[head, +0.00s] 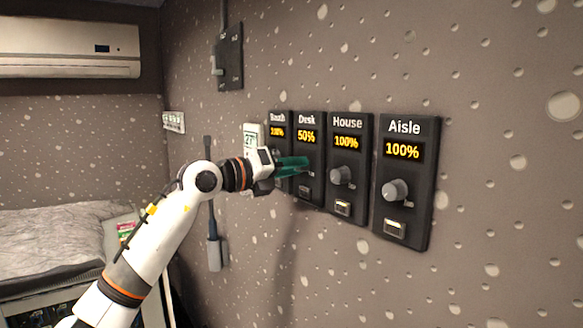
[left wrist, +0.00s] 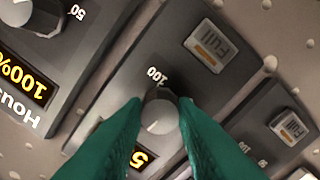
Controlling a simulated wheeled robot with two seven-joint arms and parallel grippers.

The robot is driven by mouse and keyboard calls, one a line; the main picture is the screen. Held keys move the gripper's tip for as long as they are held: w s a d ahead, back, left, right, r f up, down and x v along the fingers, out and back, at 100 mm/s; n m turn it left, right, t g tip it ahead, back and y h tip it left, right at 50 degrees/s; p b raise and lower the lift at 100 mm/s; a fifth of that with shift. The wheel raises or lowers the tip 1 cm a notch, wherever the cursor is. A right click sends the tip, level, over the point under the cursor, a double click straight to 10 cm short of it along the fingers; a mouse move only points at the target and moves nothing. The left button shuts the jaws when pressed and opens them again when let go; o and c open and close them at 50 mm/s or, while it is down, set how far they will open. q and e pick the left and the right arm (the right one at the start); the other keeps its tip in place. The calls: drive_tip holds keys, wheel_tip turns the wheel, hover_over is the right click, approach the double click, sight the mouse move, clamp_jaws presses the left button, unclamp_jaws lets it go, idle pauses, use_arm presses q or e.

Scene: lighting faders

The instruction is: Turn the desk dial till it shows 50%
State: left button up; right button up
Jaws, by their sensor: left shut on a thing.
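The Desk panel (head: 307,127) is a black wall unit, second from the left in a row, and its orange display (head: 306,136) reads 50%. My left gripper (head: 303,165) has green fingers and reaches in from the left to this panel. In the left wrist view the green fingers (left wrist: 160,125) are shut on the grey desk dial (left wrist: 159,110), one on each side. The "100" mark shows beside the dial, and the fingers partly cover the display there. In the head view the fingers hide the dial. My right gripper is not in view.
The House panel (head: 347,122) and Aisle panel (head: 404,128) stand to the right, both reading 100%. The South panel (head: 277,117) is on the left, also 100%, partly hidden by my gripper. A bed (head: 50,235) is at the lower left.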

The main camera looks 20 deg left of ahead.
use_arm(q)
drive_tip(key=shift+n, duration=0.6)
drive_tip(key=o, duration=1)
drive_tip(key=b+v, duration=0.4)
drive_tip(key=v, duration=0.8)
drive_tip(key=shift+a+b, duration=0.1)
drive_tip(key=shift+b, duration=0.25)
